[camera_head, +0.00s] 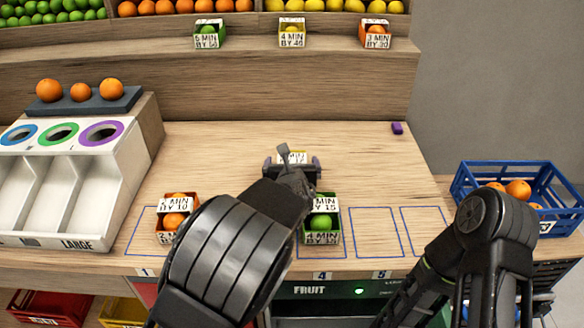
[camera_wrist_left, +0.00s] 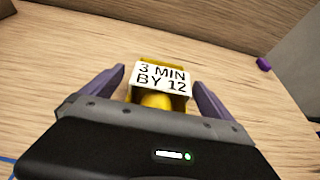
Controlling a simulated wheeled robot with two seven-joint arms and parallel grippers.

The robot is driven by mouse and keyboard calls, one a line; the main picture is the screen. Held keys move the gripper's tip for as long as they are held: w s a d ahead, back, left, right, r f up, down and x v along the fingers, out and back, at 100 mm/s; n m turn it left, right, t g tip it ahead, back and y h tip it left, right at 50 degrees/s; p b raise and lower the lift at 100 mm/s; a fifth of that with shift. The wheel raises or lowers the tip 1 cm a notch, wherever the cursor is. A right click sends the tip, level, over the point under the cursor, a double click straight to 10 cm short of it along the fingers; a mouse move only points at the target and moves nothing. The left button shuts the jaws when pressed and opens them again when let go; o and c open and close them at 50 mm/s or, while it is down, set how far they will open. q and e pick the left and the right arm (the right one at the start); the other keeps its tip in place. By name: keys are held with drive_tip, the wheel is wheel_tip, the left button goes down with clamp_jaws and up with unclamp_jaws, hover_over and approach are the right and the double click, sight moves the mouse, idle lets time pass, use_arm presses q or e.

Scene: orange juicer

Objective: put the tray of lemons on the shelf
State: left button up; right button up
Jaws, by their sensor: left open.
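A small yellow tray (camera_wrist_left: 184,99) with a white label reading "3 MIN BY 12" and a lemon (camera_wrist_left: 156,99) in it sits on the wooden counter. In the head view my arm mostly hides it; part of its label (camera_head: 293,157) shows. My left gripper (camera_head: 292,166) is open, its purple fingers either side of the tray in the left wrist view (camera_wrist_left: 158,82); I cannot tell whether they touch it. The wooden shelf (camera_head: 230,62) runs behind the counter. My right arm shows at the lower right, but its gripper is not visible.
On the shelf stand a green tray (camera_head: 210,33), another yellow tray (camera_head: 292,32) and an orange tray (camera_head: 376,34), with gaps between. On the counter are an orange tray (camera_head: 177,218) and a lime tray (camera_head: 321,220). A blue crate (camera_head: 475,203) stands at right.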

sight(292, 159)
idle(0.4)
use_arm(q)
drive_tip(key=c, duration=1.8)
wheel_tip(292, 159, up, 10)
drive_tip(key=shift+r+p, duration=0.1)
drive_tip(key=shift+p, duration=1.15)
drive_tip(key=shift+c, duration=0.2)
